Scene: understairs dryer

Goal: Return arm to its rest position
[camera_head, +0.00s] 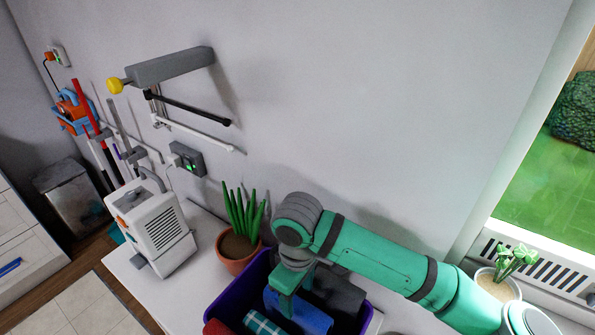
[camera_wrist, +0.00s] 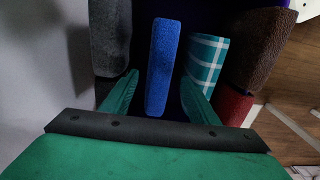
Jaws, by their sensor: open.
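My green arm reaches from the lower right across the white counter in the head view. My gripper (camera_head: 289,287) points down over a purple bin (camera_head: 223,304) that holds folded cloths. In the wrist view my gripper (camera_wrist: 158,92) is open, its two green fingers apart. A blue cloth (camera_wrist: 163,65) stands on edge between and beyond the fingers; I cannot tell whether either finger touches it. A teal checked cloth (camera_wrist: 206,62) is beside the right finger, and a grey cloth (camera_wrist: 110,38) is beyond the left finger.
A potted plant (camera_head: 240,250) stands close left of the bin. A white appliance (camera_head: 152,228) is farther left on the counter (camera_head: 207,276). Another small plant (camera_head: 497,284) stands at right by the window.

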